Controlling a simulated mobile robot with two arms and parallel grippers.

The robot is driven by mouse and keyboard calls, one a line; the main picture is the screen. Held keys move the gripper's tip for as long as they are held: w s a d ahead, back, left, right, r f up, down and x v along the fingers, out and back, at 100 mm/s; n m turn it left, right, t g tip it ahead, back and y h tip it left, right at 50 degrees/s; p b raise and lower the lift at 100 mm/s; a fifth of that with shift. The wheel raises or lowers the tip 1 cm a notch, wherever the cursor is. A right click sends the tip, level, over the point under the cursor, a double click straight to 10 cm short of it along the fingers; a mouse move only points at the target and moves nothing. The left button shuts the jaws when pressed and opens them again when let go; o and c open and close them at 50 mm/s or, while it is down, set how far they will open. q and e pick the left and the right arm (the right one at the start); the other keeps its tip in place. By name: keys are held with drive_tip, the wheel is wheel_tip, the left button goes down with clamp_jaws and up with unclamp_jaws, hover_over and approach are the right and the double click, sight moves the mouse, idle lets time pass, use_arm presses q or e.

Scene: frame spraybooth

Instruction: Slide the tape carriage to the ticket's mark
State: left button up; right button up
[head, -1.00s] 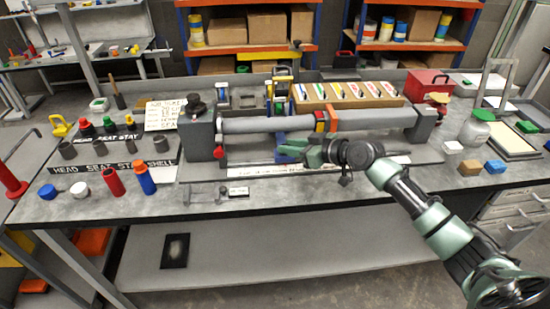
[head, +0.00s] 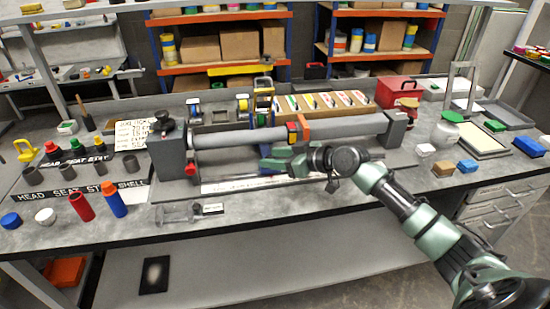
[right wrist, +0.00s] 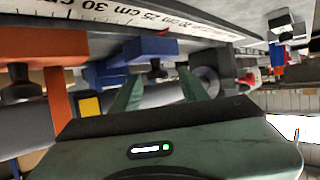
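The tape carriage (head: 263,101) has a blue body with a yellow-topped upright, and stands at the long grey tube, left of an orange clamp (head: 304,127). In the right wrist view its blue base (right wrist: 108,76) and a black knob lie by the printed scale (right wrist: 150,17). My right gripper (head: 268,160) is low in front of the tube at the carriage. Its two green fingers (right wrist: 158,88) are apart, with the knob showing between them; contact is unclear. The ticket (head: 133,133) is a white handwritten card at the left, too small to read. My left gripper is out of view.
Grey end blocks (head: 170,155) hold the tube (head: 240,138). Cups, caps and a red and a blue bottle (head: 113,203) stand at the bench's left. A cardboard tray (head: 330,105) is behind the tube. Small blocks (head: 443,168) lie at the right. The front edge is mostly clear.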

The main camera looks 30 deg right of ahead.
drive_tip(key=shift+s, duration=0.1)
drive_tip(key=shift+s+d, duration=0.2)
drive_tip(key=b+v, duration=0.1)
drive_tip(key=v, duration=0.6)
drive_tip(key=shift+b, duration=0.35)
drive_tip(key=shift+o, duration=0.2)
drive_tip(key=shift+r, duration=0.15)
